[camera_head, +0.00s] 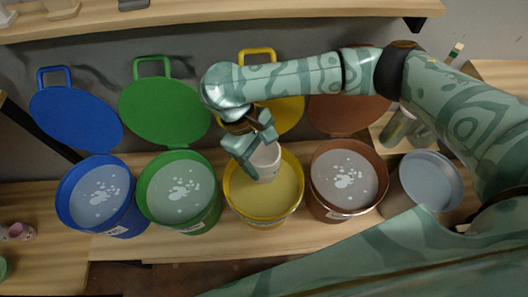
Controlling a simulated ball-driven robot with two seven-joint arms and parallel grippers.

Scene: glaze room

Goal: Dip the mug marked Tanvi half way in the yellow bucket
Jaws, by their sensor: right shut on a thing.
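My right gripper (252,145) reaches down from above and is shut on a pale mug (266,161). The mug is over or in the back part of the yellow bucket (232,205). The bucket holds a dull yellow liquid (265,199). The mug's lower edge is close to the liquid, and I cannot tell how deep it sits, if at all. No name can be read on the mug from here. The yellow lid (291,113) leans behind the bucket, partly hidden by my arm. My left gripper is not in view.
Blue (70,213), green (210,214) and brown (323,205) buckets stand beside the yellow one, open, with pale liquid. A grey bucket (397,191) is at the right. Lids lean on the wall behind. Small pots (19,231) are at far left.

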